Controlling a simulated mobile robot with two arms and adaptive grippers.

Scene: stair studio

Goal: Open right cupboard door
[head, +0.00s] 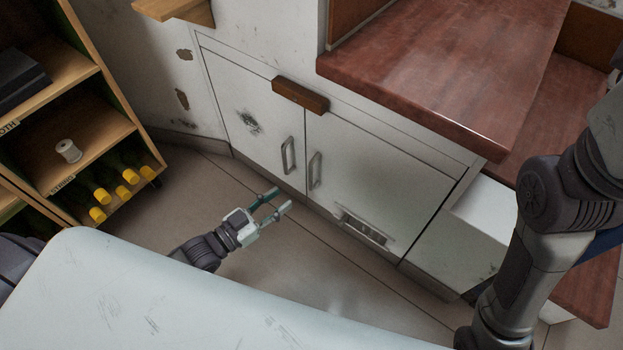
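The white cupboard under the stairs has two shut doors. The right cupboard door (375,190) has a vertical metal handle (314,170) near its left edge and a slotted vent low down. The left cupboard door (262,130) has its own handle (288,154) at its right edge and a dark scuff. My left gripper (281,200) is open and empty, low in front of the doors. Its fingers point toward the cupboard and are apart from both handles. My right arm comes in at the right edge; its gripper is out of view.
Reddish stair treads (440,70) overhang at upper right. A shelf unit (75,125) with yellow-capped bottles stands left. A pale surface (180,300) fills the foreground. Tiled floor before the doors is clear.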

